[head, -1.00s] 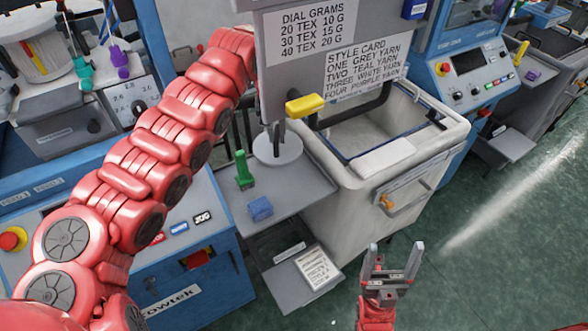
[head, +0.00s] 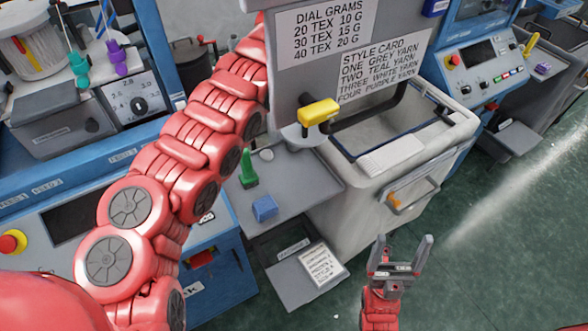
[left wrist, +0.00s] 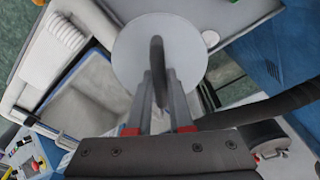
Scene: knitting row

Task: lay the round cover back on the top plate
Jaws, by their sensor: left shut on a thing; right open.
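The round cover is a pale disc with an upright dark handle. In the head view its edge (head: 308,139) shows below the sign board, above the bin-side end of the grey top plate (head: 312,180). In the left wrist view the cover (left wrist: 125,58) shows nearly whole. My left gripper (left wrist: 160,100) is shut on its handle; in the head view the sign board hides its fingers. The gap between cover and plate cannot be judged exactly. My right gripper (head: 398,252) is open and empty, low over the floor.
A green peg-like piece (head: 248,170), a blue block (head: 264,208) and a small pale round piece (head: 267,155) are on the top plate. The white bin (head: 350,215) stands right beside it. The sign board (head: 325,40) with a yellow handle (head: 318,112) hangs above.

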